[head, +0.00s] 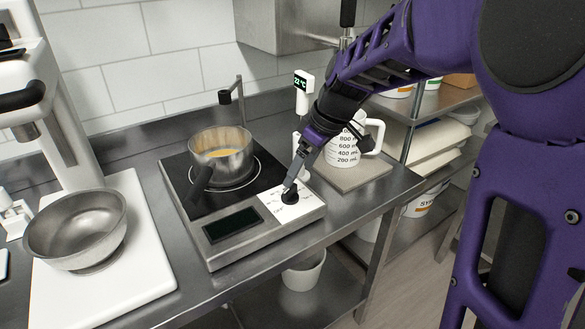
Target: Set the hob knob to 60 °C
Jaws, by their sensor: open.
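The hob (225,241) sits on the steel counter with a dark glass top and a dark display (231,225) on its front panel. The black hob knob (290,196) is on a white dial plate (287,211) at the panel's right; its markings are too small to read. My gripper (291,184) points down at the knob, its fingers right at or just above it. I cannot tell whether they touch it. A metal pot (223,163) with yellow-orange contents stands on the hob. A thermometer display (301,83) behind it appears to read 22 °C.
A white measuring jug (343,151) stands on a board (357,176) right of the hob, close to my arm. A steel bowl (77,231) rests on a white base (103,284) at the left. The counter's front edge (300,241) is clear.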

